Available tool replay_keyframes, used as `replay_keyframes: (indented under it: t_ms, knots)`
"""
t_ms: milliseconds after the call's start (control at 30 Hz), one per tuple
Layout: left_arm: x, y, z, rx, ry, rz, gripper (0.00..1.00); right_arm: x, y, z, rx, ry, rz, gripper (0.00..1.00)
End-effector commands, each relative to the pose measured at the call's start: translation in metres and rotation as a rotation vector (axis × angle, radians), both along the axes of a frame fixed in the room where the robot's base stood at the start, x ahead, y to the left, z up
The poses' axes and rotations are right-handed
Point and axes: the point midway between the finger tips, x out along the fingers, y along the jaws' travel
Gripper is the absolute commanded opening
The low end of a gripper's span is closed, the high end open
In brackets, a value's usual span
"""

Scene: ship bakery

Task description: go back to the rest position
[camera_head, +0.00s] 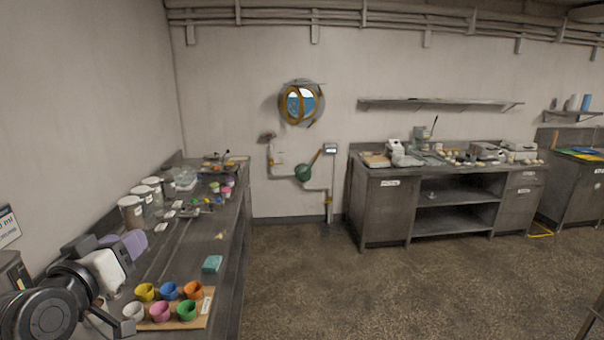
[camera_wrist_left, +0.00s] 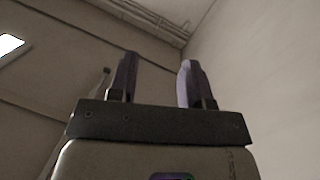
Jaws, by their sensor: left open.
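My left arm comes in at the lower left of the head view, beside the left counter. Its left gripper (camera_head: 127,242) is raised near the wall end of the counter, partly turned away. In the left wrist view the left gripper (camera_wrist_left: 157,78) points up towards the wall and ceiling. Its two purple-grey fingers stand apart with nothing between them. My right gripper is in neither view.
The left counter (camera_head: 180,262) carries a board (camera_head: 206,306) with several coloured cups, a teal block (camera_head: 212,264) and several lidded tubs (camera_head: 131,212). A steel workbench (camera_head: 386,212) stands at the back wall. The floor (camera_head: 330,290) between them is clear.

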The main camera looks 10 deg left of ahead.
Motion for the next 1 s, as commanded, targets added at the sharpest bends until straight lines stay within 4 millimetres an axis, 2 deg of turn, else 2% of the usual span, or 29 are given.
replay_keyframes:
  t_ms: [33, 167, 367, 600, 800, 1000]
  knots:
    - [-0.008, -0.011, -0.007, 0.050, 0.073, 0.012, 0.45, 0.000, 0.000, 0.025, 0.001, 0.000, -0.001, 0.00]
    - [-0.031, -0.039, -0.044, 0.160, 0.203, 0.022, 0.45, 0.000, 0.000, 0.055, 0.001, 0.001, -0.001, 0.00]
    - [-0.075, -0.079, -0.096, 0.281, 0.372, -0.043, 0.45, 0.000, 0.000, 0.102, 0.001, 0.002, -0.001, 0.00]
    - [-0.148, -0.120, -0.163, 0.343, 0.642, -0.195, 0.45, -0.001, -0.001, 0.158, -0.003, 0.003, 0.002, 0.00]
    - [-0.226, -0.133, -0.211, 0.347, 0.896, -0.287, 0.45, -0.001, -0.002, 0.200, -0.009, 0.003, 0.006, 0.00]
    - [-0.294, -0.131, -0.233, 0.333, 1.079, -0.322, 0.45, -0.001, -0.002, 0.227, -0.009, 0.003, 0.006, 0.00]
